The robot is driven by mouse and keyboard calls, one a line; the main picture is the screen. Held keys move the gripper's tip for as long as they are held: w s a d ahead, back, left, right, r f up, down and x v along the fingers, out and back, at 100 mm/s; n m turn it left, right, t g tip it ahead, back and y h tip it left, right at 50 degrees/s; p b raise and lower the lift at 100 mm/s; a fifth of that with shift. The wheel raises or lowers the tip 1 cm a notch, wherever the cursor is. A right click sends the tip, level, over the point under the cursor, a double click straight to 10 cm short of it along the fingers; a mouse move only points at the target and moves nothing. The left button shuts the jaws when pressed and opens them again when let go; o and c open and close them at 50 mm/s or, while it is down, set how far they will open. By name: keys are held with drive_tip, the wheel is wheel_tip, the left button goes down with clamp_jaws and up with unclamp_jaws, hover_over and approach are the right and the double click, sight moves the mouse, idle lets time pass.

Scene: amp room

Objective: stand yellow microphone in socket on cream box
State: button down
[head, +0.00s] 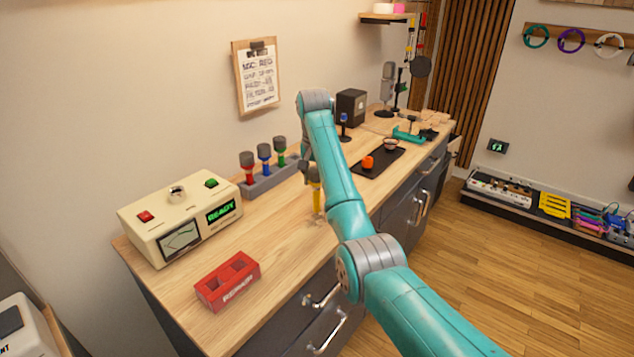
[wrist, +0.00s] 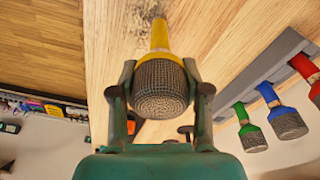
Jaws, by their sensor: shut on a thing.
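The yellow microphone (wrist: 159,36) shows large in the wrist view, its grey mesh head between the two fingers of my gripper (wrist: 160,98). My gripper is shut on this head. In the head view the yellow microphone (head: 316,198) hangs roughly upright, handle down, over the wooden counter; whether its lower end touches the wood I cannot tell. My gripper in the head view is mostly hidden behind my teal arm. The cream box (head: 160,208) stands at the left of the counter, with a round metal socket (head: 177,192) on top, empty, between a red and a green button.
A grey rack (head: 268,183) holds red, blue and green microphones behind the cream box's right side. A red two-hole block (head: 228,281) lies at the counter's front left. A black mat (head: 377,162) bears an orange object. Bare wood lies between box and gripper.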

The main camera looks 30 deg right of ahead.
drive_tip(key=shift+f, duration=1)
drive_tip(key=c, duration=0.5)
unclamp_jaws()
drive_tip(key=shift+c, duration=0.2)
